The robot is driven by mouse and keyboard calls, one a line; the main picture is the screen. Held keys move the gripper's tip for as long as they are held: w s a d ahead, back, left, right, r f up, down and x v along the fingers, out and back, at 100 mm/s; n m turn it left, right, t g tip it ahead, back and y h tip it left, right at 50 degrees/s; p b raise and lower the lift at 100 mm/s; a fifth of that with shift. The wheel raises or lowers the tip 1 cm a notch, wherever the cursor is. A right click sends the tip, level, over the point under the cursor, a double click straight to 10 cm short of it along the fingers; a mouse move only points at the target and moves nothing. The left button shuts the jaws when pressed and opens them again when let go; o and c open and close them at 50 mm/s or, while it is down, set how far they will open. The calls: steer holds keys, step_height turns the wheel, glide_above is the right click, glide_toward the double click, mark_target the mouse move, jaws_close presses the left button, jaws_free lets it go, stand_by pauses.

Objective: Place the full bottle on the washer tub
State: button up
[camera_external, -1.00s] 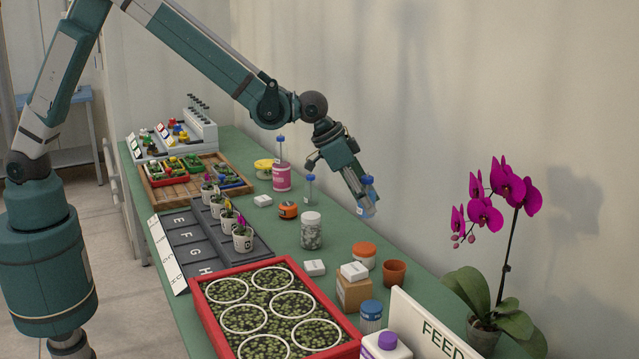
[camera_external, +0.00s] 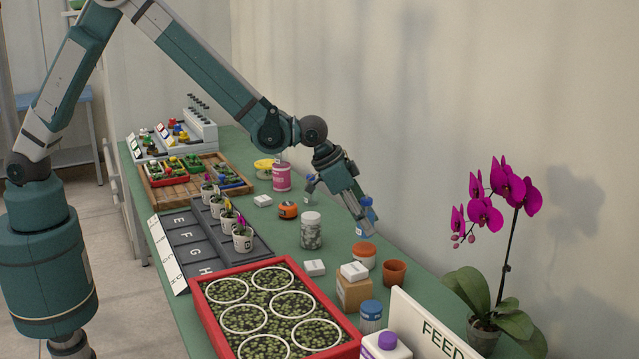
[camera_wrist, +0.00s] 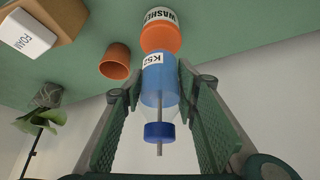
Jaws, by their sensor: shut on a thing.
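My gripper (camera_external: 364,220) is shut on a clear bottle (camera_external: 366,214) with blue liquid and a blue cap. In the wrist view the bottle (camera_wrist: 158,85) stands between the two finger pads (camera_wrist: 160,100), its white label partly readable. The washer tub (camera_external: 364,254) has an orange lid and white body; it stands on the green bench just below the bottle in the external view. In the wrist view the tub (camera_wrist: 160,38), labelled WASHER, lies right beyond the bottle's base, which overlaps its lid. A small gap seems to show in the external view.
A terracotta pot (camera_external: 394,273) stands right of the tub, and a cardboard box (camera_external: 353,293) with a white block in front. A jar (camera_external: 311,230) stands to the left. An orchid (camera_external: 490,310) stands at right.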

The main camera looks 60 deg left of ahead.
steer(key=shift+f, duration=1.75)
steer(key=shift+f+b, duration=0.15)
steer(key=shift+b, duration=0.15)
steer(key=o, duration=1)
steer(key=shift+c, duration=0.2)
steer(key=shift+r, duration=0.25)
steer(key=p+v, duration=0.1)
steer(key=v, duration=1.1)
